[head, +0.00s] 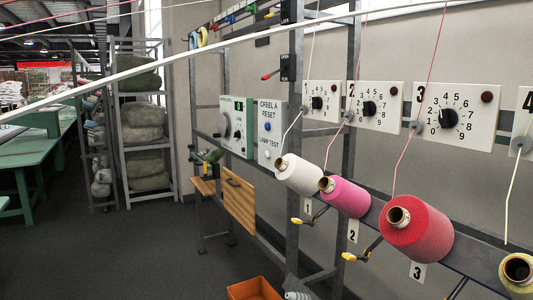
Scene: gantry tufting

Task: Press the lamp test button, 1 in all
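The panel (272,105) marked "CREEL A" stands on the metal frame near the middle of the head view. It carries a "RESET" label with a blue button (267,127) below it. Lower down is the "LAMP TEST" label, with a small pale button (267,154) beneath it. Nothing covers the pale button. Dark red lamps sit on the numbered dial plates to the right, such as the lamp on plate 3 (487,97); they look unlit. Neither of my grippers shows in the head view.
A green-edged control box (236,126) adjoins the panel on the left. White (300,176), pink (347,197) and red (427,232) yarn cones project in front of the frame at right, with threads rising. An orange crate (252,289) lies low. Floor at left is clear.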

